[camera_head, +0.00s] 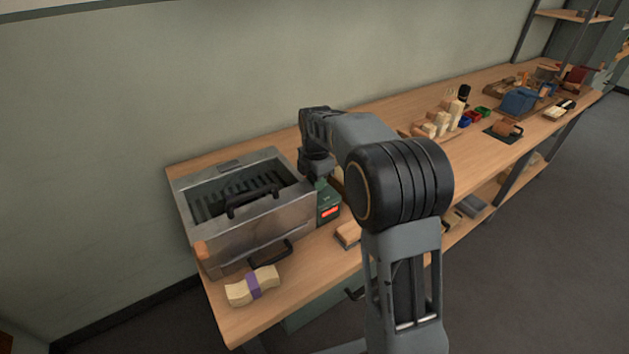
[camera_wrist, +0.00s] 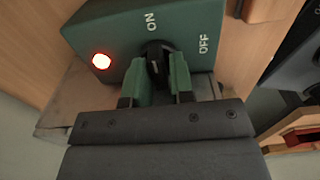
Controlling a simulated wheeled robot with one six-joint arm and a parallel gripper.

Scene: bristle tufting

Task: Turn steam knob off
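The steam control is a dark green box with a lit red lamp; in the wrist view the box (camera_wrist: 105,30) carries white ON and OFF marks. Its small black knob (camera_wrist: 155,50) lies below the ON mark, with OFF to the right. My gripper (camera_wrist: 163,68) has its two green-looking fingers on either side of the knob, a narrow gap between them. The fingers hide much of the knob; whether they press on it I cannot tell. In the head view, my gripper (camera_head: 318,175) is right above the box (camera_head: 327,197), and the knob is hidden.
A metal steam chest (camera_head: 270,225) with dark handles stands left of the box on the wooden bench (camera_head: 285,320). A cream bundle with a purple band (camera_head: 252,286) lies in front of it. Blocks and bins (camera_head: 520,100) sit farther right.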

